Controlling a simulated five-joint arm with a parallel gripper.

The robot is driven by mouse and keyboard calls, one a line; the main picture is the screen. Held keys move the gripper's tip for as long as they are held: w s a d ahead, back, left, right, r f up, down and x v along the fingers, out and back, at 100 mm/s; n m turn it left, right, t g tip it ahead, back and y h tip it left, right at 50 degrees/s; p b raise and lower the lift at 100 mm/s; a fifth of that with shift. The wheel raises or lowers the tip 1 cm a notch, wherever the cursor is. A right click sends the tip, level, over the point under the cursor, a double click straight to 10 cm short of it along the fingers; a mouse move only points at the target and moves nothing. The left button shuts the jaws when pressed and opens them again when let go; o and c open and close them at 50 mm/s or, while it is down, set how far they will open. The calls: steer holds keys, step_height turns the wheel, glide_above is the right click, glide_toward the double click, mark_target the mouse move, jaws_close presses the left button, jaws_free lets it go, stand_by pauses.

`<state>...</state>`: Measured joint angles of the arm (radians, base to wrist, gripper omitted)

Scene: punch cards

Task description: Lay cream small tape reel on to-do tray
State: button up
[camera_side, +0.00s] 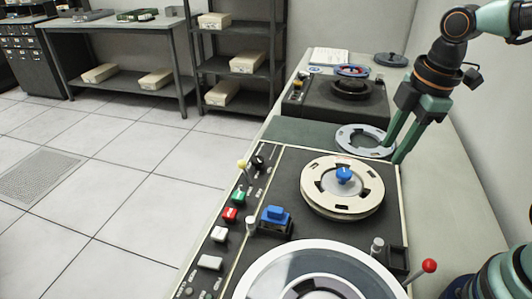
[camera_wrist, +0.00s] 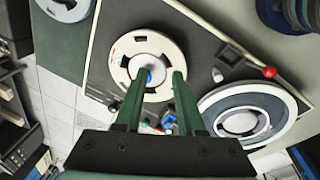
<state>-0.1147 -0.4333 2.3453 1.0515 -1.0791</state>
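The cream small tape reel (camera_side: 322,198) lies flat on the dark machine deck, with a blue knob (camera_side: 344,174) at its centre. In the wrist view the cream reel (camera_wrist: 122,58) shows beyond my fingertips, its lower part partly hidden by them. My gripper (camera_side: 392,153) is open and empty, fingers pointing down, behind and right of the reel in the side view; the fingers (camera_wrist: 161,74) also stand apart in the wrist view. A flat grey-green surface (camera_side: 290,130) lies behind the deck, with a grey reel (camera_side: 348,139) on it. I cannot tell whether this surface is the to-do tray.
A large white-rimmed reel (camera_side: 262,270) fills the deck's front. A red-knobbed lever (camera_side: 428,266) stands at right. Blue (camera_side: 276,214), green and red controls line the deck's left. A black unit (camera_side: 340,105) with reels stands behind. The floor at left is clear.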

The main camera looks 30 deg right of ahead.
mark_target(374, 198)
steer(key=shift+s+a+f+n+g, duration=0.1)
steer(key=shift+a+f+n+g, duration=0.25)
steer(key=shift+f+n, duration=1.25)
steer(key=shift+s+a+f+n+g, duration=0.1)
steer(key=shift+a+f+n+g, duration=0.15)
steer(key=shift+f+n, duration=1.3)
steer(key=shift+s+a+f+n+g, duration=0.1)
steer(key=shift+a+f+n+g, duration=0.5)
steer(key=shift+f, duration=1.75)
steer(key=shift+d+n, duration=0.25)
steer(key=shift+d, duration=0.1)
jaws_close()
steer(key=shift+w+r, duration=0.1)
steer(key=shift+r, duration=2.95)
